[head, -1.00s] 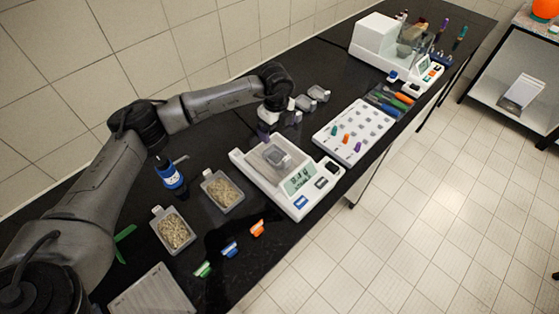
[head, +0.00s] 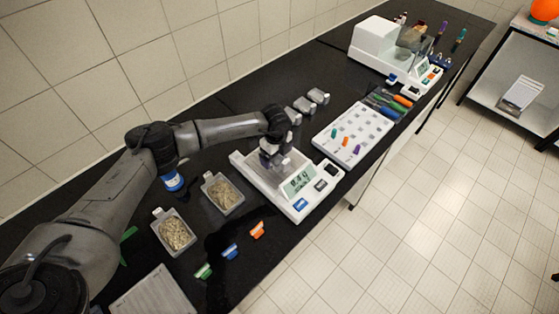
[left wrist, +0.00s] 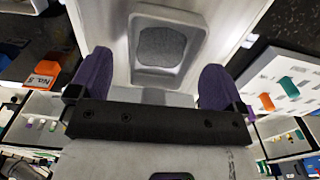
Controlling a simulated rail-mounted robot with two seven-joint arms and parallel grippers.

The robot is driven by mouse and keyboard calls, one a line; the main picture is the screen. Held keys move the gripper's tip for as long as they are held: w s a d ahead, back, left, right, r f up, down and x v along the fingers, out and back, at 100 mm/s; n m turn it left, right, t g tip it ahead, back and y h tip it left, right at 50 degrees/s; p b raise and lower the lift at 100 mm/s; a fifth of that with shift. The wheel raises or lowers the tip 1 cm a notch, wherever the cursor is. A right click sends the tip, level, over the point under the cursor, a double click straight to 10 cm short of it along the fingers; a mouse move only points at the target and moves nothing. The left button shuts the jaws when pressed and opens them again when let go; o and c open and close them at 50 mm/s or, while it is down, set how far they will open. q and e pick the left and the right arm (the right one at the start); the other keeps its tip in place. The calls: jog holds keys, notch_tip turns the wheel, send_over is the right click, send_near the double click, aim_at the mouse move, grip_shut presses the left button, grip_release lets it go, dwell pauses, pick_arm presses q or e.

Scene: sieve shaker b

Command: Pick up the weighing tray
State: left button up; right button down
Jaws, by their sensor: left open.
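The weighing tray (left wrist: 163,46) is a small light-grey dish with a darker grey floor. In the left wrist view it lies ahead of my fingers, with a tab pointing toward them. It sits on the white balance (head: 303,203), whose display is lit. My left gripper (head: 270,158) is over the balance pan and hides much of the tray in the head view. In the left wrist view its purple fingers (left wrist: 155,82) are apart, one on each side of the tab; I cannot tell whether they touch it. My right gripper is not in view.
Two sample trays of grains (head: 174,232) (head: 223,193) stand left of the balance. Orange, blue and green clips (head: 231,251) lie in front. A white rack with pegs (head: 353,134) is to the right, and small grey trays (head: 305,104) are behind. A blue-labelled bottle (head: 173,181) stands near my arm.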

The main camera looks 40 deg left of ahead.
pick_arm(q)
jog(key=shift+f, duration=0.75)
jog(key=c, duration=1)
jog(key=shift+r, duration=0.1)
